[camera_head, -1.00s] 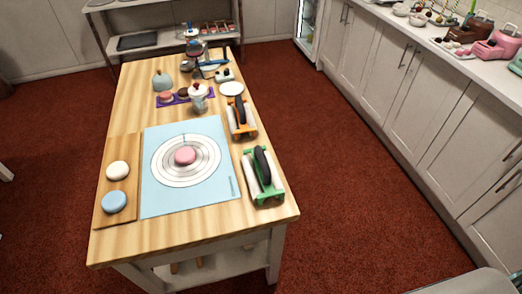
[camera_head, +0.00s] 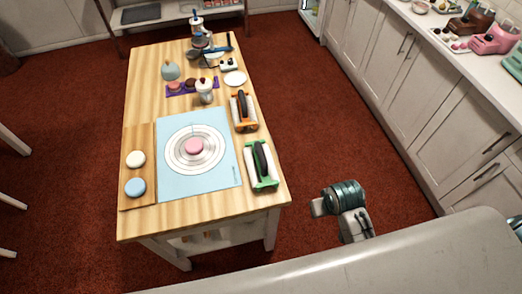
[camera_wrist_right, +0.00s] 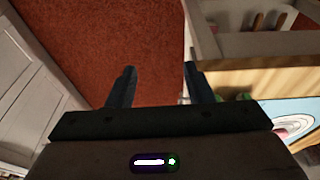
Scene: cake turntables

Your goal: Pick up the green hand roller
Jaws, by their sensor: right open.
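The green hand roller (camera_head: 262,165) has a green frame, a pale roller and a dark handle. It lies at the near right corner of the wooden table (camera_head: 225,215), just right of the light blue mat (camera_head: 200,185). My right gripper (camera_wrist_right: 160,88) is open and empty in the wrist view, with its fingers over the red floor next to the table edge. Small bits of green show beyond the right finger, mostly hidden. Part of my right arm shows in the head view, apart from the roller. My left gripper is not in view.
An orange hand roller (camera_head: 243,112) lies just behind the green one. A board (camera_head: 131,198) with a white and a blue macaron is at the table's left. White cabinets (camera_head: 415,85) stand right, across open red floor.

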